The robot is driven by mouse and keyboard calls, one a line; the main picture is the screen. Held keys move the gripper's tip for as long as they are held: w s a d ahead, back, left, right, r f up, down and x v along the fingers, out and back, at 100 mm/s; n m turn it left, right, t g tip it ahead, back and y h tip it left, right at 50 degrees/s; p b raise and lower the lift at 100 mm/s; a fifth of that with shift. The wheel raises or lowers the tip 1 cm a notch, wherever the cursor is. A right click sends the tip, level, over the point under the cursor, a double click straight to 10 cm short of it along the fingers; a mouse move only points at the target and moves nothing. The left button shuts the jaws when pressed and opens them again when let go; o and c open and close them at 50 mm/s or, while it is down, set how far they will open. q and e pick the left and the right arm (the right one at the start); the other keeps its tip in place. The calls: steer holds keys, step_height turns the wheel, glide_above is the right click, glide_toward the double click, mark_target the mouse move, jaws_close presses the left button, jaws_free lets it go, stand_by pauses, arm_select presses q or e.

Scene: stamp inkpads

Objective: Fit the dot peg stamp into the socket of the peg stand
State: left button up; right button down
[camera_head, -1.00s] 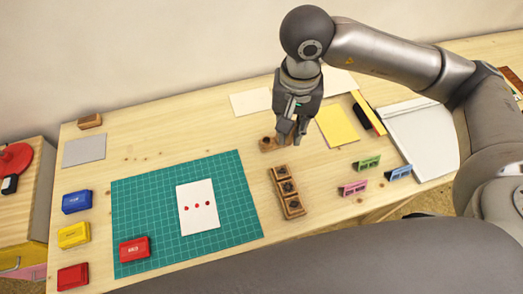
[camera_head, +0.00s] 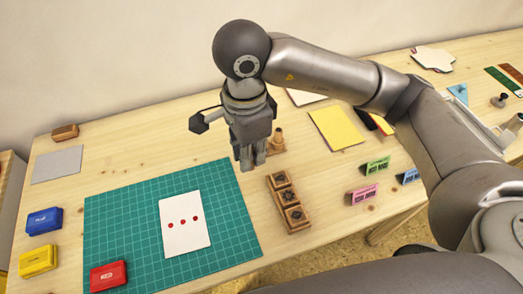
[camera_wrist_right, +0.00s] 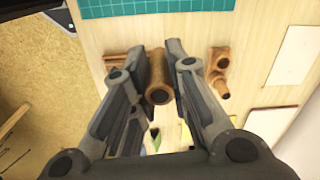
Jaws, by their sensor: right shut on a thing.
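My right gripper (camera_head: 248,164) is shut on a round wooden peg stamp, seen end-on between the fingers in the right wrist view (camera_wrist_right: 157,78). In the head view the fingers hide the stamp. The wooden peg stand (camera_head: 274,149) is on the table just right of and behind the gripper, partly covered by it. A wooden peg rises from it. In the right wrist view the stand (camera_wrist_right: 214,68) lies to the right of the held stamp, apart from it, with a dark round opening and a peg. My left gripper is not in view.
A wooden tray (camera_head: 270,183) with several stamp blocks lies in front of the stand. A green cutting mat (camera_head: 125,220) bears a white card (camera_head: 185,238) with red dots and a red inkpad (camera_head: 108,276). Pink (camera_head: 362,195) and green (camera_head: 377,166) holders stand to the right.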

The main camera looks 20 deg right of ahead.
steer(key=w+d+f, duration=0.2)
steer(key=w+f, duration=0.1)
steer(key=w+d+f+p, duration=0.1)
steer(key=w+d+f, duration=0.1)
steer(key=w, duration=0.2)
steer(key=w+d+f+p, duration=0.1)
steer(key=w+d+f, duration=0.1)
steer(key=w+f, duration=0.1)
steer(key=shift+w+f, duration=0.3)
steer(key=shift+w, duration=0.4)
steer(key=shift+w+d+f, duration=0.1)
steer(key=shift+w+f, duration=0.15)
steer(key=shift+f, duration=0.15)
steer(key=f, duration=0.3)
steer(key=shift+w+d+f, duration=0.15)
steer(key=shift+w, duration=0.1)
steer(key=shift+f+b, duration=0.35)
steer(key=shift+f, duration=0.1)
steer(key=shift+s+f, duration=0.1)
